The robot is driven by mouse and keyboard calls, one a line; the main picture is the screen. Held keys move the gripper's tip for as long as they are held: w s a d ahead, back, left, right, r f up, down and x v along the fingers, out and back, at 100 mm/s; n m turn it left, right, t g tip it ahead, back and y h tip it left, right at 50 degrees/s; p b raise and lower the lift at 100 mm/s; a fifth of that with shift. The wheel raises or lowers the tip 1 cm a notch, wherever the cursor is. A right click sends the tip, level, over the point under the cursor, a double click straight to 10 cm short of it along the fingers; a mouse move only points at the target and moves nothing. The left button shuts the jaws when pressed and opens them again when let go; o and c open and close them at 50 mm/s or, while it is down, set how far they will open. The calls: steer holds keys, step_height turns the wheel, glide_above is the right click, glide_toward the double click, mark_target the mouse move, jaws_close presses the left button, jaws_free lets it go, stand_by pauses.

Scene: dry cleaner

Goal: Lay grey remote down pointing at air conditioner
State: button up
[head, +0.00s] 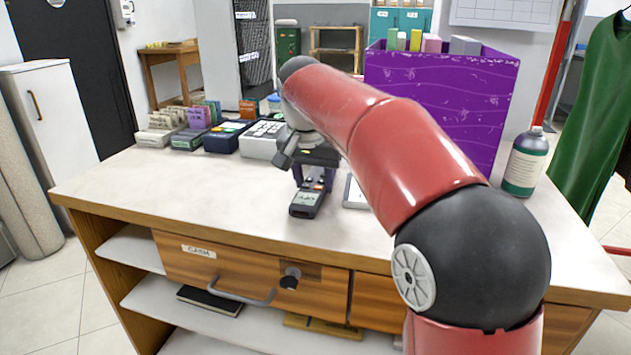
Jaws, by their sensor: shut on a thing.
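The grey remote (306,204) is on or just above the counter, left of the picture's middle; I cannot tell if it touches the top. Its display end is toward me, and its long side runs away from me, slightly to the right. My gripper (313,182) points down with a purple finger on each side of the remote and is shut on it. The far end of the remote is partly hidden by the gripper. I cannot make out an air conditioner in this view.
The counter top (210,188) is clear left and front of the remote. Card terminals (228,136) and ticket racks stand behind left. A pale flat item (355,193) lies close right, partly behind my arm. A purple box (480,105) and a bottle (525,162) stand right.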

steer(key=o, duration=1.1)
steer(key=shift+c, duration=0.2)
steer(key=shift+o, duration=0.2)
steer(key=p+v, duration=0.2)
steer(key=v, duration=0.9)
steer(key=shift+r+p, duration=0.3)
steer(key=shift+o, duration=0.2)
steer(key=shift+t, duration=0.5)
steer(key=f+b, duration=0.4)
steer(key=b, duration=0.1)
steer(key=shift+s+d+f, duration=0.1)
steer(key=shift+s+f, duration=0.2)
steer(key=shift+s, duration=0.05)
steer(key=shift+w+r+b+x, duration=0.1)
steer(key=shift+w+b+x, duration=0.1)
steer(key=shift+x, duration=1.05)
steer(key=shift+w+r+b+x, duration=0.1)
steer(key=shift+w+b+x, duration=0.1)
steer(key=shift+x, duration=1.05)
steer(key=shift+w+r+b+x, duration=0.1)
steer(key=shift+w+x, duration=0.15)
steer(key=shift+x, duration=1)
